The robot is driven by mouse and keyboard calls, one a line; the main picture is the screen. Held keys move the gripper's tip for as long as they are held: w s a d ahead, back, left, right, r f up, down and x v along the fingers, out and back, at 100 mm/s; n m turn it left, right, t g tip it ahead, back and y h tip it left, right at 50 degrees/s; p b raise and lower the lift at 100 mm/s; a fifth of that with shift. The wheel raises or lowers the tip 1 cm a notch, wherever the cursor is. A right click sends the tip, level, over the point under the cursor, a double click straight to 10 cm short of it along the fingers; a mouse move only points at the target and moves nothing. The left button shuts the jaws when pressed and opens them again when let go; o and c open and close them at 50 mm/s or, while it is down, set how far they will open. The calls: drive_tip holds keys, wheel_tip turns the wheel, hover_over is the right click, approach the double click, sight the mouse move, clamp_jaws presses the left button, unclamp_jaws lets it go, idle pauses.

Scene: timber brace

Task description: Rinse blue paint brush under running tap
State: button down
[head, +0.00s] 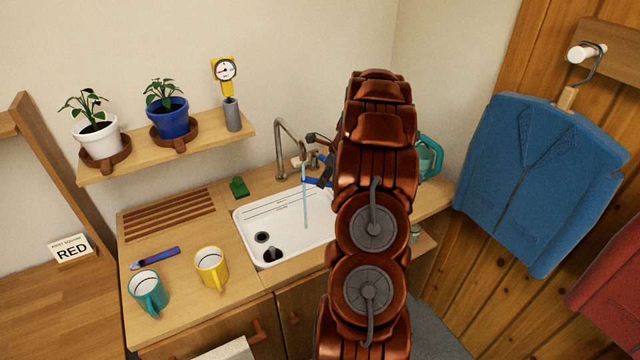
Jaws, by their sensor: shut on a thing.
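The tap (283,136) arches over the white sink (285,225), and a thin stream of water (305,200) falls into it. My gripper (318,168) is at the tap, partly hidden behind my arm. It is shut on a slim blue thing (316,182), which looks like the blue paint brush, held roughly level beside or at the stream. I cannot tell whether its bristles are in the water. Another blue-handled tool (163,255) with a greyish tip lies on the counter at left.
A teal mug (148,291) and a yellow mug (211,268) stand on the counter, left of the sink. A green block (239,187) sits at the sink's back edge. A teal jug (430,158) is right of my arm. A shelf (200,148) with two potted plants hangs above.

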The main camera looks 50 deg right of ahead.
drive_tip(key=shift+w+a, duration=0.1)
drive_tip(key=shift+a, duration=0.05)
drive_tip(key=shift+w+a+p, duration=0.25)
drive_tip(key=shift+a+p, duration=0.05)
drive_tip(key=shift+a, duration=0.1)
drive_tip(key=s+a, duration=0.4)
drive_tip(key=s, duration=0.2)
drive_tip(key=shift+s+a+b, duration=0.2)
drive_tip(key=shift+s+b, duration=0.15)
drive_tip(key=shift+b, duration=0.1)
idle(0.7)
idle(1.0)
drive_tip(key=shift+r, duration=0.15)
